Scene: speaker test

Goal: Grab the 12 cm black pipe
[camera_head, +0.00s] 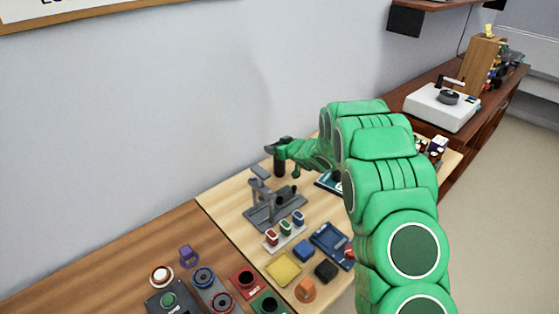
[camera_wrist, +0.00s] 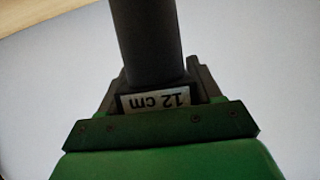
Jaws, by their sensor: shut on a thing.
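The black pipe (camera_wrist: 147,42) fills the top middle of the wrist view. A white label reading "12 cm" (camera_wrist: 155,99) shows upside down at the pipe's near end, between my jaws. My gripper (camera_head: 283,147) is shut on the pipe. In the head view the dark pipe (camera_head: 279,167) hangs roughly upright at the end of my green arm, in front of the wall and above the back of the light wood board. A grey stand (camera_head: 264,190) with a base plate is just below and left of it. Part of the pipe is hidden by my gripper.
Red, green and blue pieces sit in a white rack (camera_head: 286,236) in front of the stand. A yellow tray (camera_head: 284,269), blue block (camera_head: 303,250) and black block (camera_head: 326,270) lie nearer. A white device (camera_head: 440,108) stands far right. The wall is close behind my gripper.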

